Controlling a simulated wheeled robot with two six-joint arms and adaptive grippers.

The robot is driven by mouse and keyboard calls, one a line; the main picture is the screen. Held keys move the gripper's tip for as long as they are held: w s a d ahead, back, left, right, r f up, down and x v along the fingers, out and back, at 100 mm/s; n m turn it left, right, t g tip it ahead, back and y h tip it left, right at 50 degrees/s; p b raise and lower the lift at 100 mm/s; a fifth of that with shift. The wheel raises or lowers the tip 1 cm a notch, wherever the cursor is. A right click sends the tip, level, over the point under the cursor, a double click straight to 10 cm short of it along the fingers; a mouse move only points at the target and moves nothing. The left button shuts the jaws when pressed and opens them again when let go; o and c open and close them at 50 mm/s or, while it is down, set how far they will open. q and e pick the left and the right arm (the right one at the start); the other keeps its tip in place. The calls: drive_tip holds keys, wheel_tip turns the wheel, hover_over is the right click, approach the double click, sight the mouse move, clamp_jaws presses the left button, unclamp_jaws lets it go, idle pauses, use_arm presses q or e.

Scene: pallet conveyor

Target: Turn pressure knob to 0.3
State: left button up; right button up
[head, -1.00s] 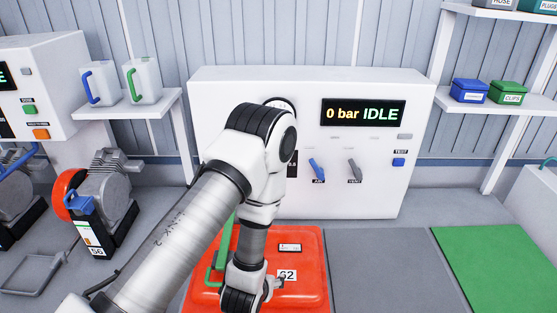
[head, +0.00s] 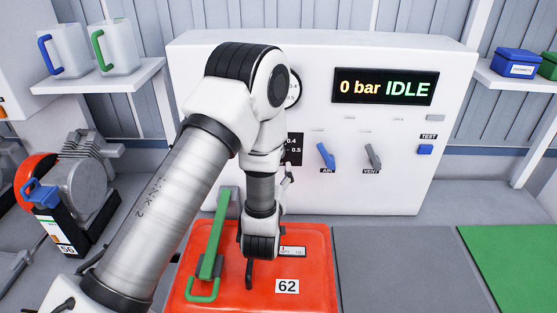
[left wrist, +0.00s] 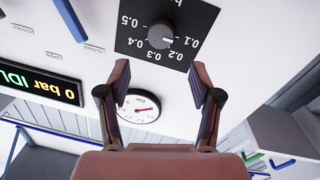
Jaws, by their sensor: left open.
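The pressure knob (left wrist: 161,35) is a round grey knob on a black scale plate (left wrist: 130,42) marked 0.1 to 0.5, upside down in the left wrist view. Its light pointer mark faces about the 0.1 side. My left gripper (left wrist: 160,75) is open and empty, its fingers spread below the knob in that view and apart from it. In the head view my left arm hides the knob and most of the gripper; only the right part of the scale plate (head: 294,149) shows. My right gripper is out of view.
A round gauge (left wrist: 139,108) shows between my fingers. The white panel (head: 400,190) has a display (head: 386,87) reading 0 bar IDLE, a blue AIR lever (head: 326,156), a grey VENT lever (head: 373,157) and a blue TEST button (head: 425,149). A red pallet (head: 310,265) with a green-handled clamp (head: 215,240) lies in front.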

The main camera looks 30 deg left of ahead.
use_arm(q)
drive_tip(key=p+x, duration=0.3)
drive_tip(key=x, duration=0.5)
drive_tip(key=shift+a+f, duration=0.1)
drive_tip(key=c, duration=1.1)
